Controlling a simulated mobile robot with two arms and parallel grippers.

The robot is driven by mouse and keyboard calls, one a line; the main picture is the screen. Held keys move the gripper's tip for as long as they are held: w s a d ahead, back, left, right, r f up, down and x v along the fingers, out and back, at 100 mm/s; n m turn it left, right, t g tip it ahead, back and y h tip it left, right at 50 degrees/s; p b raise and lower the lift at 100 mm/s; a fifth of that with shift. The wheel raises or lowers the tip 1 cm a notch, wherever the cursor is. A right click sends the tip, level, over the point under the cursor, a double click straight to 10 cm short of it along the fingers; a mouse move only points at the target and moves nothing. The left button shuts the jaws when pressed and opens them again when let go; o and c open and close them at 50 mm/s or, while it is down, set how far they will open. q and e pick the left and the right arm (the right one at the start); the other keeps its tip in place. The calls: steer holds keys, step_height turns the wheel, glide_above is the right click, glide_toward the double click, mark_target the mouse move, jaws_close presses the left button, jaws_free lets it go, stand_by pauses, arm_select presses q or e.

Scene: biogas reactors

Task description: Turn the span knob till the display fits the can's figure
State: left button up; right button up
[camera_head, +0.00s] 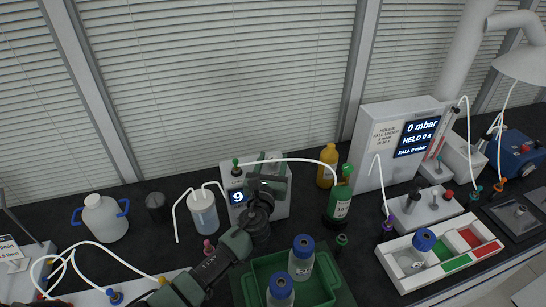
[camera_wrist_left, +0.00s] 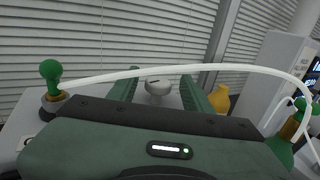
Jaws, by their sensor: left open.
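A pale analyzer box (camera_head: 228,172) stands at the back of the bench. Its dark display (camera_head: 237,197) reads 9; my arm covers the front beside it. My left gripper (camera_head: 272,165) is open at the box. In the left wrist view, a round silver knob with a dark mark (camera_wrist_left: 157,88) sits between its two green fingers, with gaps at both sides; I cannot tell whether it is touched. A green bottle or can (camera_head: 340,207) with a white label stands right of the box; its figure is too small to read. My right gripper is not in view.
A white hose (camera_head: 290,160) runs from a green plug (camera_wrist_left: 50,72) on the box to the green can. A yellow bottle (camera_head: 327,166) stands behind. A green crate (camera_head: 262,268) with blue-capped bottles is in front.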

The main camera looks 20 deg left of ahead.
arm_select(q)
steer(key=shift+w+a, duration=0.15)
steer(key=shift+w, duration=0.5)
steer(key=shift+s, duration=0.1)
steer(key=shift+c, duration=0.3)
jaws_close()
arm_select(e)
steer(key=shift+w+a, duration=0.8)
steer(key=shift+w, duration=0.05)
arm_select(q)
steer(key=shift+y, duration=0.3)
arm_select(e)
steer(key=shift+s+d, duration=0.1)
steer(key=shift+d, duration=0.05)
